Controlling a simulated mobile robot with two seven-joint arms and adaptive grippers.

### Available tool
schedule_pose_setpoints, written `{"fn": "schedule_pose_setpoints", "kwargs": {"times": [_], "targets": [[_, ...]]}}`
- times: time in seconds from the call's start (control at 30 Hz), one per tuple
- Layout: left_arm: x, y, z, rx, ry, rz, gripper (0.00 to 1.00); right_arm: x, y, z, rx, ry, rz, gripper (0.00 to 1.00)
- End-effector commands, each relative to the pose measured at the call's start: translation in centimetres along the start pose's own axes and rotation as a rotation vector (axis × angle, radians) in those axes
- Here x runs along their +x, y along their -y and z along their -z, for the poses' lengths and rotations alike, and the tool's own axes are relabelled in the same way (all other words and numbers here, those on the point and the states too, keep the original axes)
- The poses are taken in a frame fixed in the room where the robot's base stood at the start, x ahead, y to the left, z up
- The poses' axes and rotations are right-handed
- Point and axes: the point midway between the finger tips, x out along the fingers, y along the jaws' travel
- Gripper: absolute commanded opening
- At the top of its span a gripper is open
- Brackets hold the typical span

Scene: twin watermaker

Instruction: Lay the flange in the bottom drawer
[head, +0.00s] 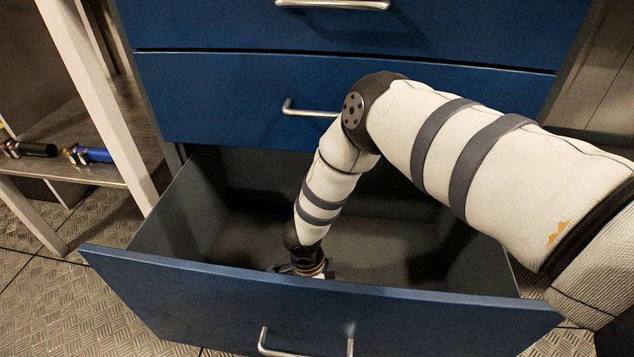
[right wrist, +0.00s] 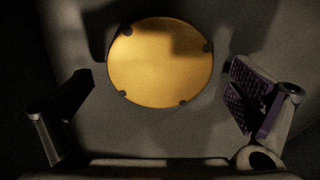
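The bottom drawer (head: 322,305) is pulled open, with a blue front and dark grey inside. My right arm reaches down into it, and my right gripper (head: 303,268) is low behind the drawer front, partly hidden by it. In the right wrist view the flange (right wrist: 160,65) is a round yellow disc with small dark notches around its rim. It appears to lie flat on the grey drawer floor. My right gripper's fingers (right wrist: 160,92) are spread wide, one on each side of the flange and apart from it. The flange is hidden in the head view. My left gripper is out of view.
Two shut blue drawers (head: 215,95) with metal handles sit above the open one. A metal shelf (head: 95,172) at left holds a black cylinder (head: 28,149) and a blue one (head: 88,155). The drawer walls (head: 190,203) stand around my right forearm. The drawer floor has bare room.

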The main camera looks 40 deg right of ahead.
Motion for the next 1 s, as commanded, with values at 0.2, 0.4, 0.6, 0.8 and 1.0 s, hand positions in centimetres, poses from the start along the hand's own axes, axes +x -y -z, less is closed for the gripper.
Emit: {"fn": "schedule_pose_setpoints", "kwargs": {"times": [0.2,0.4,0.6,0.8,1.0], "targets": [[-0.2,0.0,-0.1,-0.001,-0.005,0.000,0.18,-0.5,0.0,0.0,0.001,0.001,0.001,1.00],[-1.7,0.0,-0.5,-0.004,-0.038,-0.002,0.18,-5.4,0.2,-0.1,0.002,0.007,0.005,1.00],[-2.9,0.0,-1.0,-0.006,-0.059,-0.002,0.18,-10.3,0.1,0.1,0.002,0.003,0.003,1.00],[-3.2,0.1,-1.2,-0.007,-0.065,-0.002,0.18,-12.2,0.0,0.1,0.001,0.000,-0.001,1.00],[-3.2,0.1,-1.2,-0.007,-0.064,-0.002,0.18,-12.2,0.0,0.1,0.001,-0.001,-0.001,1.00]]}}
